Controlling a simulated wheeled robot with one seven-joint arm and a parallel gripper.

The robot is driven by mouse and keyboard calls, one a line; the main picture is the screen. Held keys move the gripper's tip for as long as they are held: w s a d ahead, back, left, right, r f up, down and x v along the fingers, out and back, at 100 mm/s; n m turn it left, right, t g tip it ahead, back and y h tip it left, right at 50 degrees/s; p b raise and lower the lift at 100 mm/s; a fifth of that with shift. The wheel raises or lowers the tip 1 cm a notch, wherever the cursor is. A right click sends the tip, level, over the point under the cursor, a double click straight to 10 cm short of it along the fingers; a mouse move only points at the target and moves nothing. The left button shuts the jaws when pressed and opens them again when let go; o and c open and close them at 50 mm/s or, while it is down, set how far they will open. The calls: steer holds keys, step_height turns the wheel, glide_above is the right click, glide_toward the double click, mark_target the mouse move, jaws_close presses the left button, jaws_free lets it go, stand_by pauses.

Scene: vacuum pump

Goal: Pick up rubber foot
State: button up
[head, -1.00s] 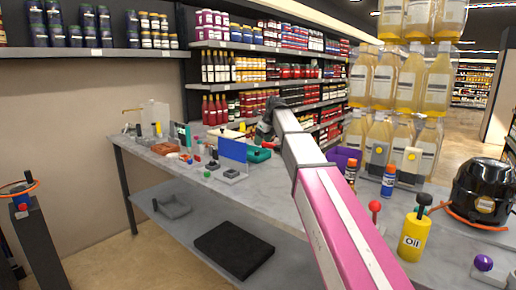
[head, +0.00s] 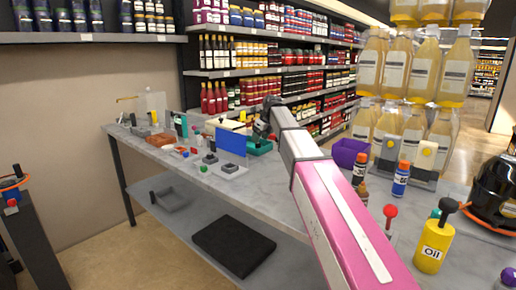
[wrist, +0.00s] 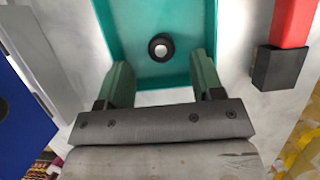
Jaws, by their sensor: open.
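The rubber foot (wrist: 161,47) appears to be the small black ring with a pale centre in the wrist view. It lies on the floor of a teal tray (wrist: 108,35). My gripper (wrist: 162,72) is open, with its two green fingers apart and nothing between them. The foot is just beyond the fingertips in the picture, roughly centred between them. In the head view, the teal tray (head: 261,148) sits on the bench behind a blue panel, and my gripper (head: 263,128) is near it. The foot cannot be made out there.
The blue panel (head: 231,143) also shows at left in the wrist view (wrist: 22,115). A red part with a black block (wrist: 280,68) lies right of the tray. Several small parts crowd the bench's left end. A yellow oil bottle (head: 433,247) and a purple bin (head: 349,152) stand to the right.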

mark_target(258, 147)
steer(key=x, duration=0.4)
steer(key=shift+w+f, duration=0.1)
steer(key=shift+f, duration=0.25)
steer(key=c, duration=1)
steer(key=shift+r, duration=0.15)
